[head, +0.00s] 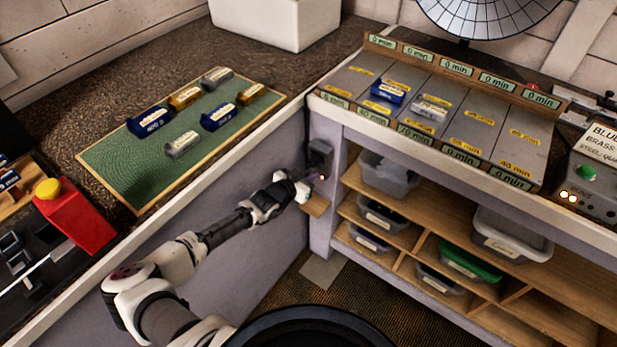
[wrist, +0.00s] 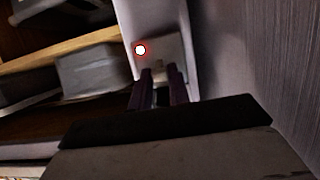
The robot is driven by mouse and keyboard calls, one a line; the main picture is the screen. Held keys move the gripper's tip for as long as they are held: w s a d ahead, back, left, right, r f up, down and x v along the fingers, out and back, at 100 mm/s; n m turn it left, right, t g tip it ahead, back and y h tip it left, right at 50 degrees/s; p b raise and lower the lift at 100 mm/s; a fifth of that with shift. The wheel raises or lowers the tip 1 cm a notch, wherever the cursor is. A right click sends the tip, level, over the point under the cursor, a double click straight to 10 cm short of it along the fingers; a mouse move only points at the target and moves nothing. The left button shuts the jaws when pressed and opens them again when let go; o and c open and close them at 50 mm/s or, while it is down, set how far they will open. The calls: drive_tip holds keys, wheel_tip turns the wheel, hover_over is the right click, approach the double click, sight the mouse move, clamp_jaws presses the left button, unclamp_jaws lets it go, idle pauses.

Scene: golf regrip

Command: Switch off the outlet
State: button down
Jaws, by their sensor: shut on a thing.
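The outlet (head: 319,152) is a dark grey box on the pale post at the inner corner of the benches. A small red light glows at its lower side, next to my gripper (head: 309,183). In the wrist view the outlet (wrist: 169,48) is a grey plate with the lit red-white light (wrist: 140,49) at its left. My two dark fingers, seen also in the wrist view (wrist: 162,76), reach up to the plate just right of the light. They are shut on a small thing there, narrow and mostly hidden. I cannot tell its exact shape.
The left bench carries a green mat (head: 118,160) with several labelled blocks. The right bench carries a grey sectioned board (head: 470,118). Wooden shelves (head: 440,215) with plastic bins stand right of the post. The left bench's side panel runs close beside my arm.

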wheel_tip(320, 180, down, 4)
drive_tip(key=t+h+b, duration=0.5)
drive_tip(key=t+b, duration=0.2)
drive_tip(key=b, duration=1.7)
drive_tip(key=shift+r+t+b, duration=0.1)
drive_tip(key=shift+t+b, duration=0.2)
drive_tip(key=shift+b, duration=0.6)
drive_tip(key=c, duration=1.3)
unclamp_jaws()
drive_tip(key=shift+a, duration=0.1)
